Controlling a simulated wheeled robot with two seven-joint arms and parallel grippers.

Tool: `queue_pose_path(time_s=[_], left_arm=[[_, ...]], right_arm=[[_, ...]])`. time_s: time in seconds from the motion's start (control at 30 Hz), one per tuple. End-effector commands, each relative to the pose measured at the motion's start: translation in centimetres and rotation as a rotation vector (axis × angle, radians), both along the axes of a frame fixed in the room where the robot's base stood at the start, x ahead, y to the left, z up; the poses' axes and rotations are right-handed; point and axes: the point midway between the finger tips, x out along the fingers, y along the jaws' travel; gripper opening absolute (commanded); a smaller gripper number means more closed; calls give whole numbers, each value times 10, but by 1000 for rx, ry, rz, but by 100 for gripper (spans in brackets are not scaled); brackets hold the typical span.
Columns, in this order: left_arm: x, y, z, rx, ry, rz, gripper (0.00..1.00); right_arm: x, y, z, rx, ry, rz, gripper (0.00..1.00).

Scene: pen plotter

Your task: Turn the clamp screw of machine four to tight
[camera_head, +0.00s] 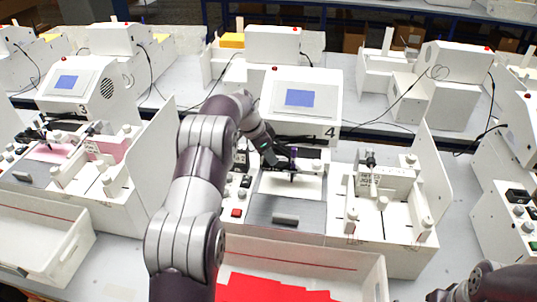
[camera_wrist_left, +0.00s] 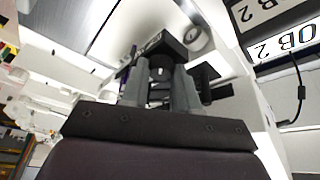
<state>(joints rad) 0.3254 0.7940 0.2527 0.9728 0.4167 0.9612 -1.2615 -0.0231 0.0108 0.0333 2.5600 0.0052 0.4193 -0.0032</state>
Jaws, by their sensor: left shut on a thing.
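Machine four (camera_head: 308,100) is a white plotter with a blue screen and a "4" on its front. Its dark pen carriage with a purple pen (camera_head: 293,163) stands over the pale plotting bed. My left gripper (camera_head: 275,158) reaches in from the left to the carriage. In the left wrist view the two grey fingers (camera_wrist_left: 162,80) are closed around the small dark clamp screw (camera_wrist_left: 160,66) at the carriage. The fingers hide most of the screw, so its turn angle cannot be read. My right gripper is out of view; only part of my right arm shows at the lower right.
A white tray with red sheets (camera_head: 270,288) stands in front of machine four. A red button (camera_head: 236,213) and knobs lie left of its bed. White fixtures (camera_head: 383,203) and an upright panel stand to the right. Machine three (camera_head: 75,85) is at the left.

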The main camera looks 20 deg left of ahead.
Motion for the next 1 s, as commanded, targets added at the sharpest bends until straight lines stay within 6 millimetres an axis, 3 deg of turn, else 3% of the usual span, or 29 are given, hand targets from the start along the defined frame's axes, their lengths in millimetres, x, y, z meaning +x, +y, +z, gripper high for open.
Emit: queue_pose_path(time_s=[0.17,0.2,0.27,0.3,0.53,0.63,1.0], left_arm=[[0,1,1,1,-3,1,0],[0,1,1,1,-3,1,33],[0,1,1,1,-2,2,52],[0,1,1,1,-2,2,55],[0,0,1,1,-1,2,55],[-1,2,10,1,-2,2,55],[-28,26,102,1,-2,4,55]], right_arm=[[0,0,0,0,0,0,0],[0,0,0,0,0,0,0],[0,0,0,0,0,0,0],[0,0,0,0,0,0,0],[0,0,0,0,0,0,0],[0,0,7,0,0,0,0],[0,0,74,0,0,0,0]])
